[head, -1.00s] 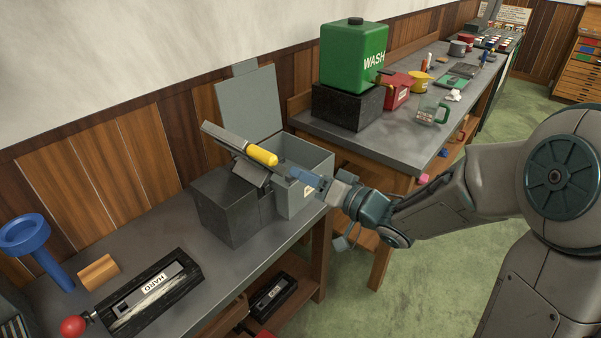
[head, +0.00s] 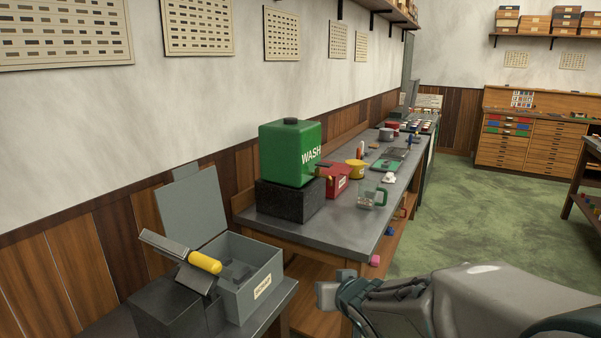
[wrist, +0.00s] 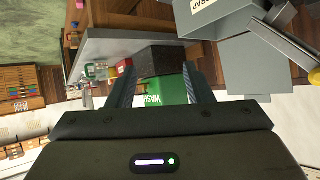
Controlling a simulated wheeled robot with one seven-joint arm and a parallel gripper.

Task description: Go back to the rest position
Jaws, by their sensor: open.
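My gripper (head: 334,290) is in the lower middle of the head view, in front of the benches, to the right of the grey lidded box and apart from it. In the wrist view its two fingers (wrist: 163,88) are spread with nothing between them. My forearm runs off to the lower right of the head view. The open grey box (head: 262,290) carries a white label, and the end of it reads "RAP" in the wrist view (wrist: 205,5). Dark pieces lie inside it.
A yellow-handled lever (head: 204,262) tilts over a dark block (head: 165,308) beside the box. A green WASH tank (head: 290,152) stands on a black block on the long bench (head: 345,222), with a red box (head: 334,180) and glass mug (head: 371,195). Green floor is clear at right.

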